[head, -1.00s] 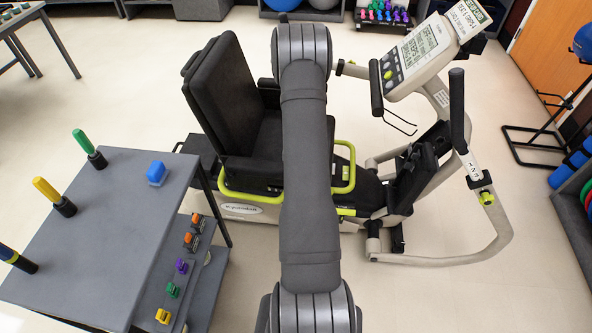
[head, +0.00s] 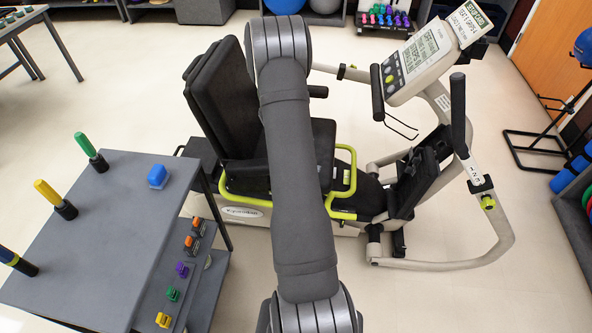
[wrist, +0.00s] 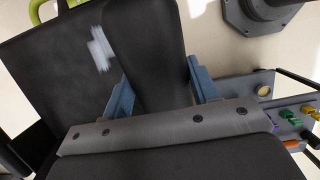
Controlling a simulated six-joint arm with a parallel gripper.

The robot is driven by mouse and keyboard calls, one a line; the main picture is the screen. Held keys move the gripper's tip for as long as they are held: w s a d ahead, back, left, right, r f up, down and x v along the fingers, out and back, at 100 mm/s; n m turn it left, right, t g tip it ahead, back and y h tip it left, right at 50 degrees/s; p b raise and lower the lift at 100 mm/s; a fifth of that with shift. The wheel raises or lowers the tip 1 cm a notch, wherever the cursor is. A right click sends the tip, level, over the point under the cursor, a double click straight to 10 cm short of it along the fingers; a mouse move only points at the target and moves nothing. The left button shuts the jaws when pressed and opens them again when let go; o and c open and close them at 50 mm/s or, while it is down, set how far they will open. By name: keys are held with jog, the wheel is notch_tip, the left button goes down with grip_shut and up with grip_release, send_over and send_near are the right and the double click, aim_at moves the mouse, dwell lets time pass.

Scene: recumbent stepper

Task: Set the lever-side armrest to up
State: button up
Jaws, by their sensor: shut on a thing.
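The recumbent stepper's seat has a tall black backrest (head: 215,85) and a black seat cushion (head: 322,135). In the wrist view, a long black padded armrest (wrist: 152,40) lies between the two blue-grey fingers of my gripper (wrist: 158,75). My gripper is shut on this armrest, on the seat side nearest my base. The black seat surface (wrist: 55,70) shows to its left. In the head view, my own arm hides the gripper and the gripped part. The far armrest (head: 318,91) sticks out level past my arm. I cannot tell the gripped armrest's exact angle.
Yellow-green side rails (head: 342,195) flank the seat. The console (head: 415,62) and handle arm (head: 458,115) stand to the right. A grey table (head: 95,235) with coloured pegs and a blue block (head: 157,175) stands close on the left. Open floor lies at lower right.

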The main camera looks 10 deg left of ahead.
jog(key=a+r+h, duration=0.1)
jog(key=a+r, duration=0.1)
jog(key=a+r+h, duration=0.1)
jog(key=r+h, duration=0.1)
jog(key=r, duration=0.1)
jog(key=a+r+h, duration=0.1)
jog(key=a+r, duration=0.1)
jog(key=r, duration=0.1)
jog(key=shift+a+h, duration=0.3)
jog(key=shift+a+r+h, duration=0.95)
jog(key=shift+a+h, duration=0.05)
jog(key=shift+a, duration=0.65)
jog(key=shift+a+r+h, duration=0.95)
jog(key=shift+a+h, duration=0.05)
jog(key=shift+a, duration=0.7)
jog(key=shift+a+r+h, duration=0.95)
jog(key=shift+a+h, duration=0.05)
jog(key=shift+a, duration=0.65)
jog(key=o, duration=1.4)
